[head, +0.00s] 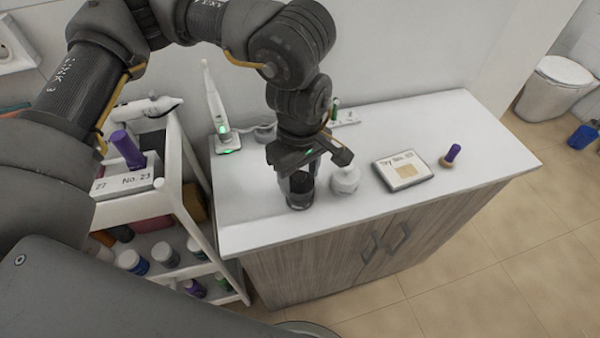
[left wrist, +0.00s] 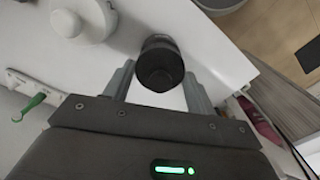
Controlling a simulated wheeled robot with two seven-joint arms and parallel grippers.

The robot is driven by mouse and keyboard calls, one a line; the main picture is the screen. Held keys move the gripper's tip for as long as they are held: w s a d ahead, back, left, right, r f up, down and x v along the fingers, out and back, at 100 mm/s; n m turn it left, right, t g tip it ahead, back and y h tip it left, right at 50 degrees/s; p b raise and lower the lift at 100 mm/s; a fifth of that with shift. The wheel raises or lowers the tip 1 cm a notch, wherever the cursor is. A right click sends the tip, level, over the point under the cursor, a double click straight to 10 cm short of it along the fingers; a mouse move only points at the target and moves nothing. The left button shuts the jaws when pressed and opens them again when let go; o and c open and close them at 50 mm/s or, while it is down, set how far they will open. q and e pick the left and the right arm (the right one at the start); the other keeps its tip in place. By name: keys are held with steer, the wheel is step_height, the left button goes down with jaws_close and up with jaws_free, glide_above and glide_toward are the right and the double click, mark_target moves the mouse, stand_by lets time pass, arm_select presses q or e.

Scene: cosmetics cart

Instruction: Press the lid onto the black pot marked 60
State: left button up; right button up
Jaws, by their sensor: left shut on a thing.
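The black pot (head: 300,197) stands near the front left of the white counter. It also shows in the left wrist view (left wrist: 158,42), and no number on it can be read. My left gripper (head: 305,166) points down over it. In the left wrist view the fingers (left wrist: 160,82) close on both sides of a dark round piece, which looks like the lid (left wrist: 160,70). The lid lines up with the pot; I cannot tell whether it is fully seated, as both are dark. My right gripper is not in view.
A white round jar (head: 345,180) stands close to the right of the pot. Further right are a labelled box (head: 403,170) and a purple-handled stamp or brush (head: 451,155). A lit charging stand (head: 222,135) is behind left. A white cart (head: 150,200) stands left.

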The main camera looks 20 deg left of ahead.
arm_select(q)
steer(key=shift+f+b, duration=0.2)
steer(key=shift+b, duration=0.15)
stand_by(1.1)
steer(key=o, duration=1.4)
steer(key=shift+o, duration=0.2)
steer(key=shift+r, duration=0.15)
steer(key=shift+r+p, duration=2.5)
steer(key=shift+r, duration=0.9)
